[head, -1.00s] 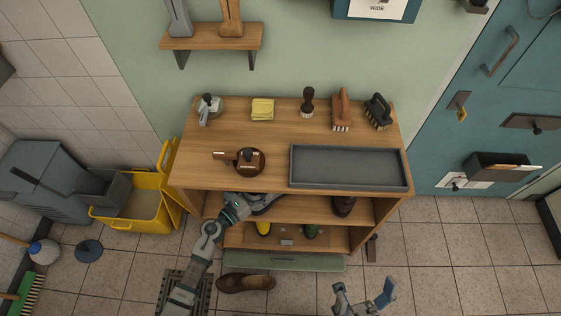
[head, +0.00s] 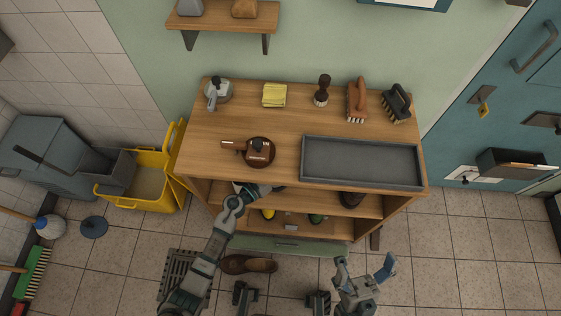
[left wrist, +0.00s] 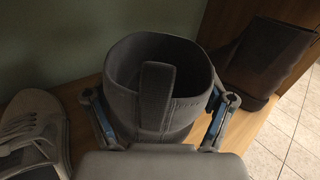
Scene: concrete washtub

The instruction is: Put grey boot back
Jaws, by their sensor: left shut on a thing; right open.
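The grey boot (left wrist: 158,85) shows in the left wrist view, upright with its open top and pull strap towards the camera. My left gripper (left wrist: 160,112) is shut on it, one finger on each side of the shaft. Whether its sole touches the wooden shelf (left wrist: 250,128) is hidden. In the head view my left arm reaches under the tabletop into the upper compartment of the bench (head: 300,205), where the tabletop hides most of the gripper and boot. My right gripper (head: 365,271) is open and empty in front of the bench.
In the left wrist view a pale sneaker (left wrist: 32,135) is left of the boot and a dark brown boot (left wrist: 268,58) right. On the bench are a grey tray (head: 360,163), brushes and a round brown tin (head: 258,152). A brown shoe (head: 248,264) lies on the floor.

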